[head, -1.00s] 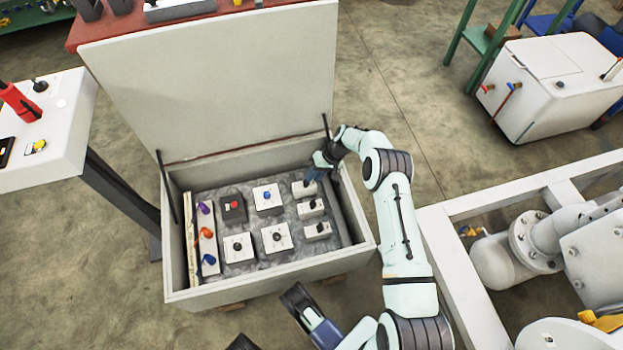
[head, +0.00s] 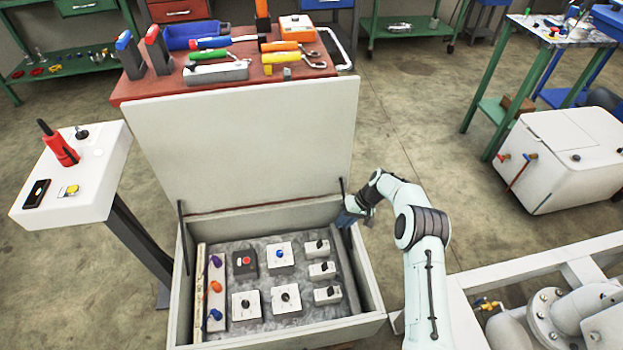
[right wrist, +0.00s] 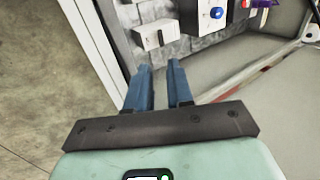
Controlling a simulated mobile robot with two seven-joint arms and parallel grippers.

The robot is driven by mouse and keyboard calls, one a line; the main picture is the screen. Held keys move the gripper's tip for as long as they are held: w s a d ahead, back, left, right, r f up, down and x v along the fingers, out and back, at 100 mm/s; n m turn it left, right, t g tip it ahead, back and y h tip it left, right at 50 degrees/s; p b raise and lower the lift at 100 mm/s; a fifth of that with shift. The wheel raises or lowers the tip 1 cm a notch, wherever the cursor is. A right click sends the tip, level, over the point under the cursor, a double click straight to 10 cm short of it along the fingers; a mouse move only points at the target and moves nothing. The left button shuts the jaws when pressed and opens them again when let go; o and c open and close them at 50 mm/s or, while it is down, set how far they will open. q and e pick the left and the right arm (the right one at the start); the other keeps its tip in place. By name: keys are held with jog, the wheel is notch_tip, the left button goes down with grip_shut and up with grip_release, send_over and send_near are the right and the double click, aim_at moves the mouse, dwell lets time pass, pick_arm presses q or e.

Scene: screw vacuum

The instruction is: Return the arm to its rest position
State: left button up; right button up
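My right arm reaches up from the lower right in the head view. Its gripper (head: 348,216) is at the right rear corner of the open grey box (head: 372,318), close to the side wall and lid strut. In the right wrist view the two blue fingers (right wrist: 160,70) stand apart with nothing between them. A white switch block (right wrist: 157,34) lies beyond the fingertips there. My left gripper is not in view.
The box holds a panel with several switches, a red button (head: 245,261) and coloured knobs. Its raised lid (head: 240,140) stands behind. A white pedestal (head: 95,165) is left, a red tool table (head: 135,92) behind, and a white pipe frame (head: 500,275) right.

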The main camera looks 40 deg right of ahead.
jog(key=s+a+n+g+p, duration=0.1)
jog(key=a+p, duration=0.5)
jog(key=a, duration=0.9)
jog(key=s+a+r+g+p, duration=0.2)
jog(key=s+a+p, duration=0.8)
jog(key=s+a, duration=0.4)
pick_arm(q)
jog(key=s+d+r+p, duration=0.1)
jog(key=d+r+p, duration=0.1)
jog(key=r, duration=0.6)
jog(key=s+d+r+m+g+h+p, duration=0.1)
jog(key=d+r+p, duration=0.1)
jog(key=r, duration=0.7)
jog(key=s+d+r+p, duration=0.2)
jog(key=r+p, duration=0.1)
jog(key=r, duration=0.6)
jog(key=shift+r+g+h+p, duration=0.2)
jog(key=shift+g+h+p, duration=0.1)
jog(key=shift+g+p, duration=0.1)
pick_arm(e)
jog(key=s+a+r, duration=0.3)
jog(key=s+r, duration=0.2)
jog(key=s, duration=0.2)
jog(key=s+a+r+h, duration=0.1)
jog(key=s+a+r, duration=0.2)
jog(key=s+r, duration=0.3)
jog(key=shift+s+n+g, duration=0.4)
jog(key=shift+s, duration=0.2)
